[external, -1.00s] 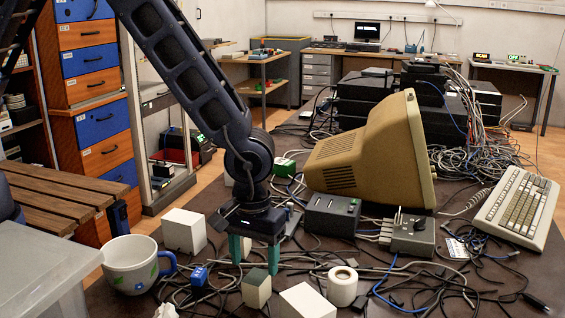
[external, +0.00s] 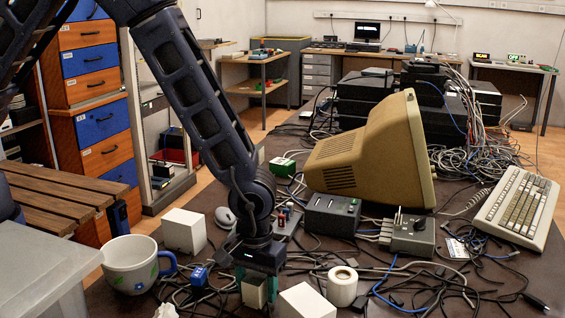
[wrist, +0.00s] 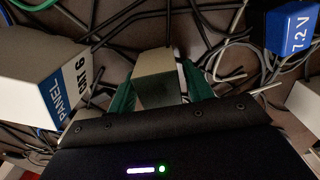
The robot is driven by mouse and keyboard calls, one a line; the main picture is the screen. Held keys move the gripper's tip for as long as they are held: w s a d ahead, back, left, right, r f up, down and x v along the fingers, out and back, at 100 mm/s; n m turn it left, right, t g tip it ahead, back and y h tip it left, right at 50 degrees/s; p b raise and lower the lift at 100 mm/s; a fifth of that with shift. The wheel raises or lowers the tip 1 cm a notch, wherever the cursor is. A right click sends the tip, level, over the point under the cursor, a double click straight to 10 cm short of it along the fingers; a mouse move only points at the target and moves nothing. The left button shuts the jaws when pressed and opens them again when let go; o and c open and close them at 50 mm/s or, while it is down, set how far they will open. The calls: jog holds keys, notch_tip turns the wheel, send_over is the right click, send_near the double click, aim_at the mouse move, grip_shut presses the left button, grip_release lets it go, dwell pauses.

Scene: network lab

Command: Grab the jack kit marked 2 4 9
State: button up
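A small pale box (external: 254,292) stands among the cables at the front of the table. In the wrist view the box (wrist: 157,72) is between my green fingers, with a light top and a darker near side. No marking on it is readable, so I cannot tell if it is the kit marked 2 4 9. My gripper (external: 257,285) points down around it, one finger on each side. The fingers (wrist: 158,85) look open, very close to the box's sides; contact is not clear.
In the external view, white boxes (external: 184,231) (external: 303,301), a mug (external: 130,265) and a white roll (external: 342,287) stand nearby. Cables cover the table.

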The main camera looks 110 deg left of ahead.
jog(key=c, duration=0.8)
